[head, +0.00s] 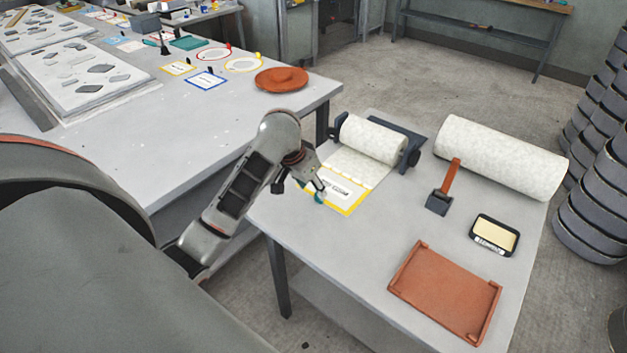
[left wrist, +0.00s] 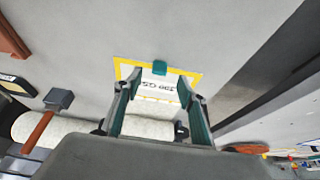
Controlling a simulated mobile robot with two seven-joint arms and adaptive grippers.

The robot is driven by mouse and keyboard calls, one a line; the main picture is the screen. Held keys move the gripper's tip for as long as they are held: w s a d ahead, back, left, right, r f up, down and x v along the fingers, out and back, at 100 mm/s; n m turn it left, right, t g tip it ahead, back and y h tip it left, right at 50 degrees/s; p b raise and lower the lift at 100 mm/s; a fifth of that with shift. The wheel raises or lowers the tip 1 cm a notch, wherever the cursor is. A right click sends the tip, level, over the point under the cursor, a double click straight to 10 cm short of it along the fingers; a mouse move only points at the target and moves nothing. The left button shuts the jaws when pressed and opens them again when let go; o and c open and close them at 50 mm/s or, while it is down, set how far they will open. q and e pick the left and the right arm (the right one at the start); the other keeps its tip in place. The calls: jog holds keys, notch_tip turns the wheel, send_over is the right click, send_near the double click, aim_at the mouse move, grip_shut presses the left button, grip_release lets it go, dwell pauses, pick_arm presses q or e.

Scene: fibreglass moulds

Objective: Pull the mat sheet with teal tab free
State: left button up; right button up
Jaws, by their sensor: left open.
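The mat sheet (head: 352,172) is white and speckled and runs from a roll (head: 372,139) on a dark holder onto a yellow-bordered card. The teal tab (head: 319,198) is at the sheet's free end; it also shows in the left wrist view (left wrist: 160,68). My left gripper (head: 316,188) is over this end. In the left wrist view my left gripper (left wrist: 157,82) is open, its fingers on either side of the sheet's end and tab. I cannot tell whether they touch it. My right gripper is not in view.
A large white roll (head: 500,158), a hammer-like tool with an orange handle (head: 451,178), a black-framed pad (head: 494,236) and an orange tray (head: 444,291) lie on the same table. A second table (head: 190,125) stands at left, with a reddish dish (head: 281,79). The near-left tabletop is clear.

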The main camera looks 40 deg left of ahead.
aim_at(316, 204)
pick_arm(q)
jog(key=shift+x, duration=3.15)
grip_shut()
jog(key=shift+s, duration=0.1)
